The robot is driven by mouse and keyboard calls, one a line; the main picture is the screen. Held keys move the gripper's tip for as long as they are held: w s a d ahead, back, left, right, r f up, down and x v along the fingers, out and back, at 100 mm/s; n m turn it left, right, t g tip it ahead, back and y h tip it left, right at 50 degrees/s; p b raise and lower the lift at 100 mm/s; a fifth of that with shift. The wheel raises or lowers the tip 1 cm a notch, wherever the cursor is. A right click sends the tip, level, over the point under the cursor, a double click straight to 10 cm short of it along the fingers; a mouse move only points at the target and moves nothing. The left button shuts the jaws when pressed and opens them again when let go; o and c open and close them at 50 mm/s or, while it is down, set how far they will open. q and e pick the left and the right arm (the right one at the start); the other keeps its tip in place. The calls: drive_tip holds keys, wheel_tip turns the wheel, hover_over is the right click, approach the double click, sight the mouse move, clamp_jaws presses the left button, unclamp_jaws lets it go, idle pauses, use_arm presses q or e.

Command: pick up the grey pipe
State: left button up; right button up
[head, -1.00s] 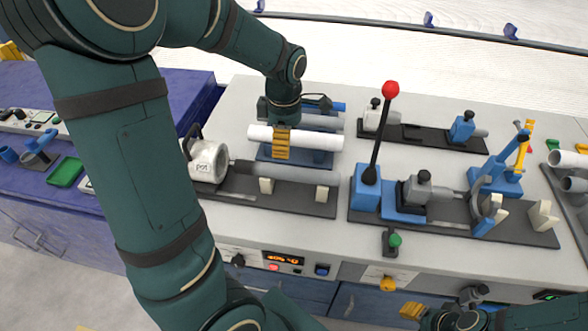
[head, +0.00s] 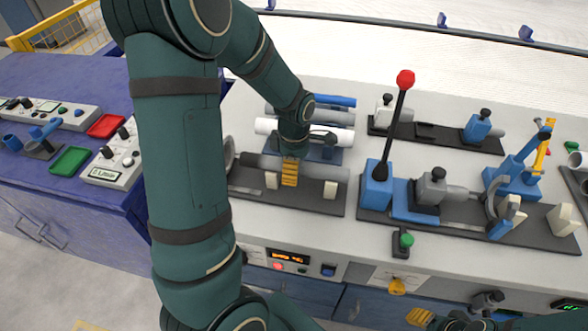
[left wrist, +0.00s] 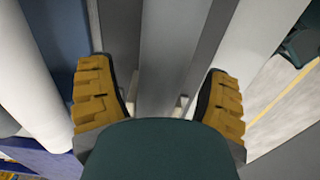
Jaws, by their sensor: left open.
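The grey pipe (head: 325,173) lies along a dark base in the head view, near two white blocks. My left gripper (head: 290,172) is over it, pointing down, with one yellow finger showing in front of the pipe. In the left wrist view the grey pipe (left wrist: 165,55) runs between the two yellow fingers of my left gripper (left wrist: 160,100), which stand apart with a gap on each side. The far finger is hidden in the head view. My right gripper (head: 418,316) shows only partly at the bottom edge; its opening is unclear.
A white pipe (head: 340,136) lies on a blue rack just behind, with a grey pipe and a blue pipe (head: 335,100) farther back. A tall lever with a red knob (head: 405,79) stands to the right.

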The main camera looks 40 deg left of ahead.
use_arm(q)
drive_tip(key=shift+f, duration=0.1)
drive_tip(key=c, duration=1.3)
drive_tip(key=shift+c, duration=0.2)
